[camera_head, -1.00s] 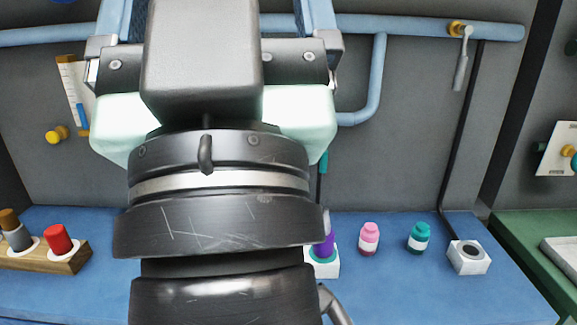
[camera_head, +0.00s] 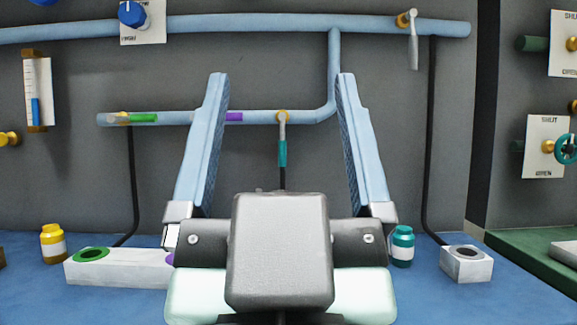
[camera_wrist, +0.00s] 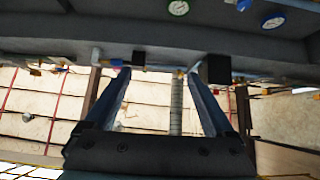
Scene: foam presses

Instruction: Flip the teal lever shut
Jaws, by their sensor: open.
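The teal lever (camera_head: 283,153) hangs straight down from a brass valve on the lower blue pipe (camera_head: 262,118). Its grip is teal, its upper stem grey. My gripper (camera_head: 281,82) is open and empty, with one blue finger on each side of the lever in the head view. The lever shows in the gap, apart from both fingers; the distance in depth is hard to tell. In the wrist view the open fingers (camera_wrist: 158,75) point at the pipework, and I cannot make out the teal lever clearly there.
A lever with green grip (camera_head: 142,118) lies along the pipe at left; a purple piece (camera_head: 234,117) also sits on it. A grey lever (camera_head: 413,50) hangs upper right. Below stand a yellow bottle (camera_head: 53,244), a teal bottle (camera_head: 402,246) and a white block (camera_head: 465,264).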

